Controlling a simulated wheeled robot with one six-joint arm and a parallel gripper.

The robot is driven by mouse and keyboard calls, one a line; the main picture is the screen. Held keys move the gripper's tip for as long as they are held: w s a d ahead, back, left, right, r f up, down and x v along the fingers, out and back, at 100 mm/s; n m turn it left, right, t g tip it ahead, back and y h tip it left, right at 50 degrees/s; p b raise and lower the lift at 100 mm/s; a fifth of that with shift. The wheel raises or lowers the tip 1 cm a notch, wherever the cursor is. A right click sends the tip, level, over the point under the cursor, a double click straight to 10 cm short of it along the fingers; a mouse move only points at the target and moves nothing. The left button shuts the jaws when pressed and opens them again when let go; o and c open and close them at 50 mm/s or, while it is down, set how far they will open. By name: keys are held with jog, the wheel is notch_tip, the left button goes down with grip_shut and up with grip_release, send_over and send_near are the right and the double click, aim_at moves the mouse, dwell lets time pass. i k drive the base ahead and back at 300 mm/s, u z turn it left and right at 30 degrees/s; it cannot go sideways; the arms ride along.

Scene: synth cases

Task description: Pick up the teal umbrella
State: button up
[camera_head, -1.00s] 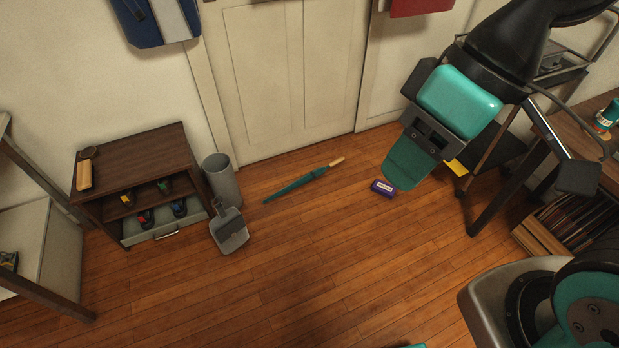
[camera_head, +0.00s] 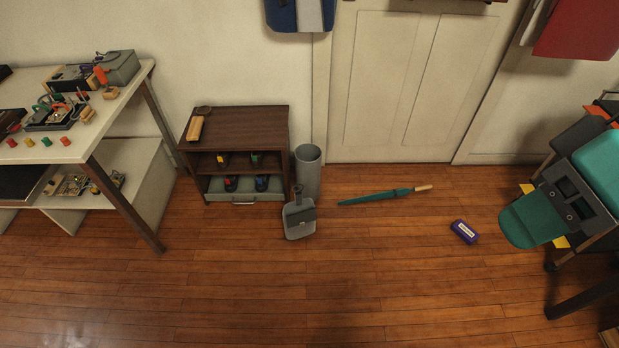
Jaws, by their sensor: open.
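The teal umbrella (camera_head: 374,197) lies folded on the wooden floor in front of the door, its pale wooden handle pointing right and its tip left. My gripper (camera_head: 522,226) is at the right edge of the view, well to the right of the umbrella and apart from it. It is open, with nothing seen in it. The whole umbrella is in clear view.
A purple box (camera_head: 464,231) lies on the floor between the umbrella and my gripper. A grey bin (camera_head: 308,172) and a dustpan (camera_head: 299,218) stand left of the umbrella, beside a brown cabinet (camera_head: 240,120). A white workbench (camera_head: 118,112) is far left. The front floor is clear.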

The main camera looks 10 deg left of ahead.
aim_at(401, 192)
jog(key=u, duration=0.85)
jog(key=i, duration=1.45)
jog(key=z, duration=0.6)
jog(key=i, duration=0.4)
jog(key=z, duration=0.35)
